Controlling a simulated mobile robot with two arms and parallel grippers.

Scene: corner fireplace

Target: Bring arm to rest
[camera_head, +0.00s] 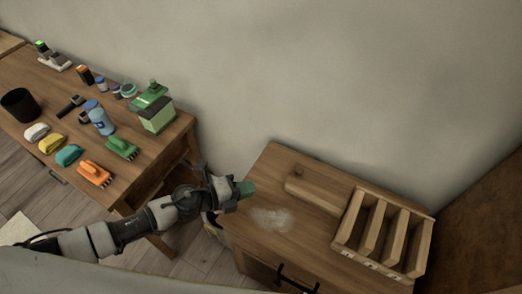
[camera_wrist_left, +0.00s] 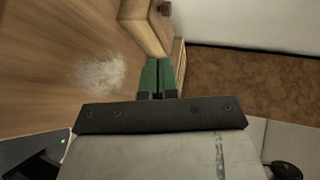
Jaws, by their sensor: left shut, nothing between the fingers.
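My left gripper (camera_head: 246,188) comes in from the left in the head view, over the left edge of the small wooden cabinet (camera_head: 235,225). Its green fingers are together with nothing between them. In the left wrist view the two green fingers (camera_wrist_left: 158,76) lie side by side above the wooden top. A whitish dusty patch (camera_head: 272,218) is on the cabinet top, beside the gripper; it also shows in the left wrist view (camera_wrist_left: 101,73). My right gripper is not in view.
A wooden block (camera_head: 318,193) and a slotted wooden rack (camera_head: 385,236) stand on the cabinet. On the left, a wooden table (camera_head: 75,180) holds several brushes, cloths, a blue bottle (camera_head: 100,118), a green box (camera_head: 157,115) and a black cup (camera_head: 20,104). A gap separates table and cabinet.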

